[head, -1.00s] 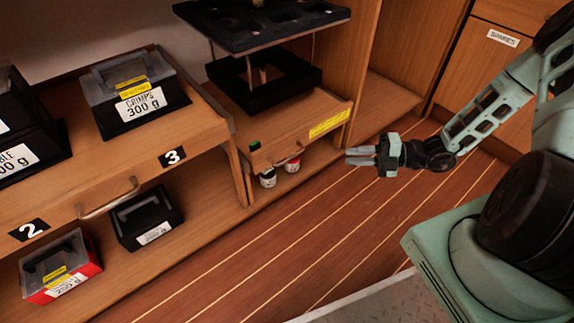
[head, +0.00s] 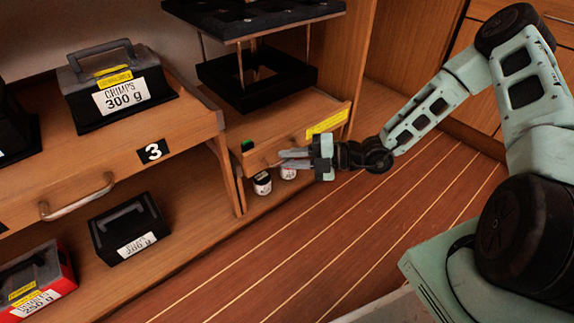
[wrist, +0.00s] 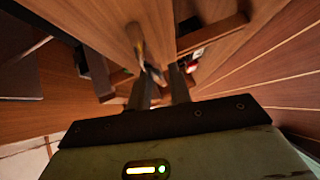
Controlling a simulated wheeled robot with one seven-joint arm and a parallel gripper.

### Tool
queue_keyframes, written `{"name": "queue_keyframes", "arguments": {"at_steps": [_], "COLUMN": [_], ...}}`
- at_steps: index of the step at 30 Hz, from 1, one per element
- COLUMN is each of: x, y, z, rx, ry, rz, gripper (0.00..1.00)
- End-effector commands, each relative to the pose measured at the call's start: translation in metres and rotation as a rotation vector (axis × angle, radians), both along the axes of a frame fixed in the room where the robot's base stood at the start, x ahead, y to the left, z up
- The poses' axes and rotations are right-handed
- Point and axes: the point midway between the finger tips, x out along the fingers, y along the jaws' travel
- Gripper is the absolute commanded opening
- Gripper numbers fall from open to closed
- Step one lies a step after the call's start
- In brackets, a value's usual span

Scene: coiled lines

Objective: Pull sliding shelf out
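The wooden sliding shelf (head: 265,138) sits low under the black stand and carries a yellow label on its front. A metal handle on its front is mostly hidden behind my gripper in the head view. My gripper (head: 281,159) is just in front of that handle with its fingers apart. In the wrist view, the curved metal handle (wrist: 147,60) lies ahead of and between the fingertips of my gripper (wrist: 162,82). Whether the fingers touch the handle is not clear.
Two small white jars, one (head: 262,183), stand below the shelf. A black stand (head: 255,80) sits on it. To the left are a bigger shelf front marked 3 (head: 153,151), a crimps box (head: 120,92) and lower boxes. Open plank floor (head: 300,240) lies in front.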

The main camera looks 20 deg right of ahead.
Motion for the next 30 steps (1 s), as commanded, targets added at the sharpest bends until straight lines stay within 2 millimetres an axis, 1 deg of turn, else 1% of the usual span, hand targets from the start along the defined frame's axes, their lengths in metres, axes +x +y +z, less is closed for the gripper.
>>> {"name": "queue_keyframes", "arguments": {"at_steps": [1,4,13,14,15,16,25,30], "x": [0.002,0.004,0.005,0.005,0.005,0.005,0.003,-0.004], "y": [0.004,0.009,0.01,0.01,0.01,0.01,0.007,-0.005], "z": [-0.003,-0.002,-0.001,-0.001,-0.001,-0.001,0.001,0.005], "rx": [0.0,0.001,0.0,-0.001,0.0,0.0,0.0,-0.002], "ry": [-0.001,-0.001,-0.001,-0.001,-0.001,-0.001,0.0,0.004], "rz": [0.001,0.001,0.0,-0.001,0.0,0.0,-0.001,-0.001], "gripper": [0.2,0.2,0.2,0.14,0.03,0.0,0.0,0.0]}}
